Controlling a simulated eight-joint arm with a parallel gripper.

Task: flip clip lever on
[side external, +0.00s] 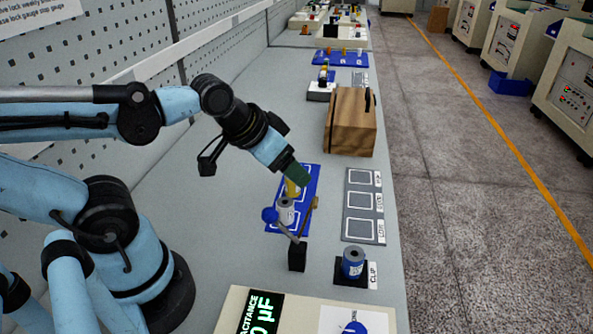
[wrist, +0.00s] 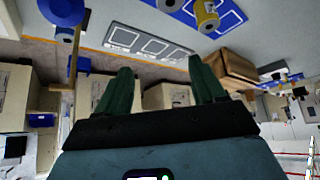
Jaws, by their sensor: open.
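A lever with a blue ball knob (side external: 269,215) rises from a small black block (side external: 297,257) near the front of the bench, leaning left. A thin tan bar (side external: 309,216) stands beside it. The CLIP label (side external: 373,275) lies right of a blue cylinder (side external: 352,262) on a black base. In the wrist view a blue knob (wrist: 62,10) shows at top left, near a tan bar (wrist: 73,55). My gripper (side external: 298,176) is above the far end of the blue mat, beyond the knob and apart from it. Its green fingers (wrist: 162,82) are spread and empty.
A yellow spool (side external: 292,188) and a grey spool (side external: 286,211) stand on the blue mat (side external: 273,228) below my gripper. A grey tray with label squares (side external: 348,205) lies right, a wooden box (side external: 350,135) behind. A capacitance meter (side external: 235,310) sits in front.

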